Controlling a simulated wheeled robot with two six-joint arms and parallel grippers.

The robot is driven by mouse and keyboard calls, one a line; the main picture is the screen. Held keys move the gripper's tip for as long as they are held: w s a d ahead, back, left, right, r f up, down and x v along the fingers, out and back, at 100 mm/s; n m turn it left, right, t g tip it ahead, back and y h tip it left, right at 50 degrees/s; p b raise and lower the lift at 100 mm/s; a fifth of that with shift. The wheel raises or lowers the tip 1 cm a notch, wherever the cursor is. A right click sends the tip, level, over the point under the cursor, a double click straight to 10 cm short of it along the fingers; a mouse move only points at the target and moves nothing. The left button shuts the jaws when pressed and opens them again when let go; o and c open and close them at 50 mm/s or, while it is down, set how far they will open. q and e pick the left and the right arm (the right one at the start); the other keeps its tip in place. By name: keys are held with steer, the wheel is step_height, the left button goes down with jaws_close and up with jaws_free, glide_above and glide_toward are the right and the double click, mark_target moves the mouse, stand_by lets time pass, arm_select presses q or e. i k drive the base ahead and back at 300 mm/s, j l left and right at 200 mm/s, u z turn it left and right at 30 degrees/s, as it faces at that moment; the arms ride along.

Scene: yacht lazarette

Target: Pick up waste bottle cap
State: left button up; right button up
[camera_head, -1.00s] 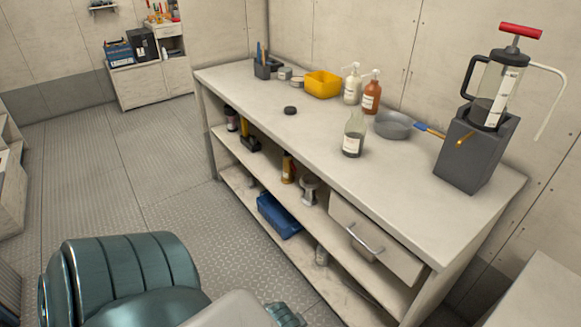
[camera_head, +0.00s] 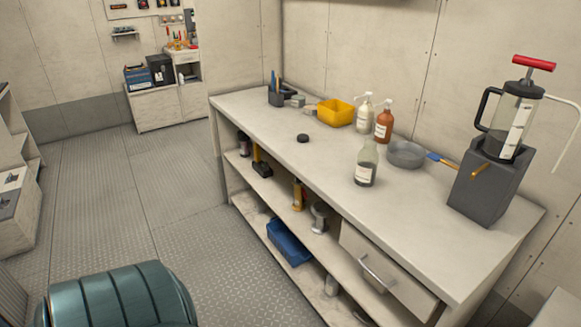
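A small black round cap (camera_head: 303,138) lies flat on the workbench top (camera_head: 270,126), left of the middle. A clear bottle (camera_head: 366,165) with a white label and dark contents stands upright nearer the front edge, to the right of the cap. Neither of my grippers is in view.
A drawer (camera_head: 385,270) sits below at right. Floor (camera_head: 110,195) at left is clear.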

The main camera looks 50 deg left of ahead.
mark_target(303, 138)
steer(key=i+j+u, duration=0.1)
steer(key=u, duration=0.4)
steer(key=i+j+u, duration=0.1)
steer(key=u, duration=0.4)
steer(key=i+j+u, duration=0.1)
steer(key=u, duration=0.35)
steer(key=i, duration=0.15)
